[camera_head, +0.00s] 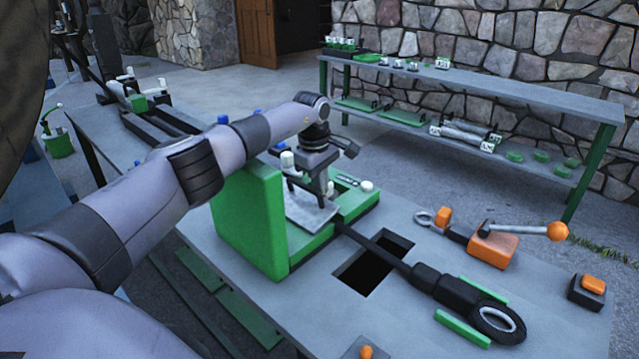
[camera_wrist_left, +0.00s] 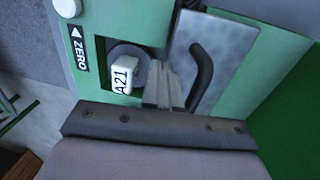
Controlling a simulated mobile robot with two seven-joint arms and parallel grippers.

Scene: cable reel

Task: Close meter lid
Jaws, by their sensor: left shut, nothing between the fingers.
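The green meter (camera_head: 345,205) stands on the grey bench, with a tall green panel (camera_head: 250,220) at its left side. A grey metal plate, seemingly the lid (camera_head: 308,212), lies at the meter and looks tilted. In the left wrist view the lid (camera_wrist_left: 226,48) carries a bent black handle (camera_wrist_left: 199,75). Beside it is an open recess with a grey round part and a white A21 tag (camera_wrist_left: 122,77). My left gripper (camera_head: 318,190) is shut and empty, low over the meter. Its fingertips (camera_wrist_left: 160,75) are between the tag and the handle; whether they touch either is unclear.
A black cable tool (camera_head: 440,285) runs from the meter past a rectangular hole (camera_head: 374,262) in the bench. An orange clamp with a lever (camera_head: 492,245) and a black block with an orange button (camera_head: 588,290) stand to the right. A shelf table (camera_head: 480,85) is behind.

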